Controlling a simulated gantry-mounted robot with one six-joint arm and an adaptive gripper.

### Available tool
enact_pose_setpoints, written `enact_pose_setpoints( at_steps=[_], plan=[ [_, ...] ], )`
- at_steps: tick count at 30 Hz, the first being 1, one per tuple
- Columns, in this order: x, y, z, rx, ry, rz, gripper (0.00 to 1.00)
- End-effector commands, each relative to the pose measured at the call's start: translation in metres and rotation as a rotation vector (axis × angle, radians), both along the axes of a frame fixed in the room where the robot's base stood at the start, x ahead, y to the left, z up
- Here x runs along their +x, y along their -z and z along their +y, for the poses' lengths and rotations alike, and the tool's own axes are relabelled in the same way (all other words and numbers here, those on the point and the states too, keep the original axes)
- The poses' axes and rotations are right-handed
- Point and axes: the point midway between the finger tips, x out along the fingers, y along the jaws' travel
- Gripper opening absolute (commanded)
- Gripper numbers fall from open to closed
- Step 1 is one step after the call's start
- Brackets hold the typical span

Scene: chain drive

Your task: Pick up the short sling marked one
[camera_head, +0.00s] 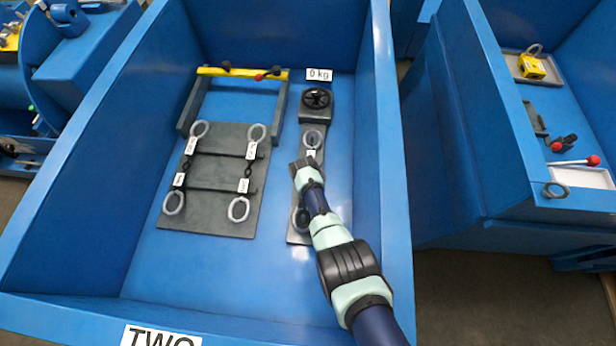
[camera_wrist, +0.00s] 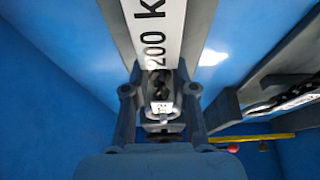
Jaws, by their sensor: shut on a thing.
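My gripper (camera_head: 303,163) is over the narrow grey plate on the right in the blue bin. The lower ring (camera_head: 298,219) is partly hidden by my arm. In the wrist view, a dark chain piece and a small pale tag (camera_wrist: 162,108) sit between the fingers (camera_wrist: 161,85); its mark is too small to read. Two more slings with pale rings and white tags, the left one (camera_head: 173,204) and the right one (camera_head: 239,209), lie on the wide grey plate.
The blue bin (camera_head: 384,150) has high walls around the plates. A yellow bar on a grey frame (camera_head: 245,72) stands at the back. The front floor is clear.

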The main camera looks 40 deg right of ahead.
Motion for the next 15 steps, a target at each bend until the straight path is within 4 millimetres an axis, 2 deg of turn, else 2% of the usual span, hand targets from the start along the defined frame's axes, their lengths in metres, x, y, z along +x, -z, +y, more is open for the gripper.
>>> enact_pose_setpoints(
  at_steps=[1, 15],
  plan=[
    [0.002, -0.019, -0.001, -0.003, -0.001, -0.005, 0.0],
    [0.002, -0.146, -0.001, -0.004, 0.0, -0.008, 0.0]
  ],
)
